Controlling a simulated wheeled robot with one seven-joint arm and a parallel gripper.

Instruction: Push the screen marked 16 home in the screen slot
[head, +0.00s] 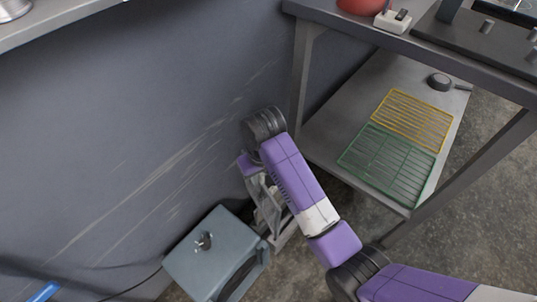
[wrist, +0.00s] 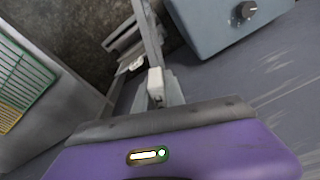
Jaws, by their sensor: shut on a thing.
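My gripper (wrist: 158,98) shows in the wrist view beyond the purple wrist housing. Its jaws are shut on a thin grey panel (wrist: 151,35), seen almost edge-on and running away from me. It appears to be the screen, but no number 16 is legible. In the head view my purple arm reaches down to a narrow grey frame (head: 268,203) by the wall and hides most of the jaws. Grey framework (wrist: 124,40) also shows left of the panel in the wrist view. I cannot make out the screen slot or how far in the panel sits.
A blue-grey box with a knob (head: 205,241) stands close beside the frame; it also shows in the wrist view (wrist: 226,22). A metal table (head: 352,32) stands at right, with green (head: 387,163) and yellow (head: 412,119) wire racks on its lower shelf. The wall is close behind.

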